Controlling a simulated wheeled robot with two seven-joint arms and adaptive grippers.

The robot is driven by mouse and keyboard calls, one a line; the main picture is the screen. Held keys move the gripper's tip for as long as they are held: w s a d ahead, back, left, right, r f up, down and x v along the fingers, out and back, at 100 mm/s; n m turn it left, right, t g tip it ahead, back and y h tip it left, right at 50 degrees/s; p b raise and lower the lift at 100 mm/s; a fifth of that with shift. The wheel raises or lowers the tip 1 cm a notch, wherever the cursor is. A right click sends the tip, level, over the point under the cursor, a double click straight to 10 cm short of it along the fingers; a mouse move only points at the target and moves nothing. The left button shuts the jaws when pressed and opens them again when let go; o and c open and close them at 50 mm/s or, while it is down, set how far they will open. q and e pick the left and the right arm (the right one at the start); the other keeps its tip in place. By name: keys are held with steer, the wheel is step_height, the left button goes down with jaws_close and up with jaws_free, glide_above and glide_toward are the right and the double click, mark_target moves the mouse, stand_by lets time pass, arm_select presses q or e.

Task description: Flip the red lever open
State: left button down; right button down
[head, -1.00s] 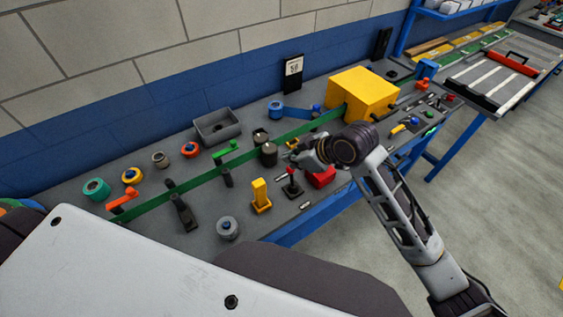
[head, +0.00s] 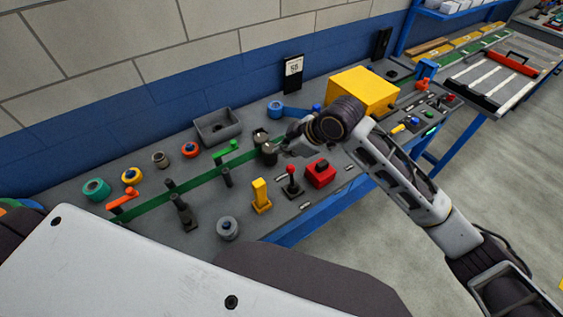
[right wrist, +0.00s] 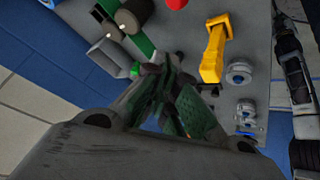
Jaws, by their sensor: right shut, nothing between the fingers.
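A red-orange lever (head: 122,198) lies at the left end of the green strip on the panel, its handle slanting low over the surface. My right gripper (head: 288,148) is well to the right of it, above the panel near the dark round knobs. In the right wrist view the gripper's fingers (right wrist: 172,98) are shut with nothing between them, and the red-orange lever cannot be made out there. A black-stemmed stick with a red ball top (head: 290,170) stands just below the gripper in the head view. My left gripper is not in view.
A green lever (head: 227,151) and a yellow switch (head: 261,194) stand between the gripper and the red-orange lever. A red box (head: 320,174), a grey tray (head: 217,126) and a large yellow box (head: 363,90) are also on the panel. Several round knobs line the left side.

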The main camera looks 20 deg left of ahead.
steer(key=shift+f, duration=0.1)
stand_by(0.3)
steer(key=p, duration=0.3)
glide_above(292, 178)
steer(key=a, duration=0.4)
step_height(292, 178, down, 9)
stand_by(0.5)
steer(key=shift+w, duration=0.1)
steer(key=shift+w, duration=0.1)
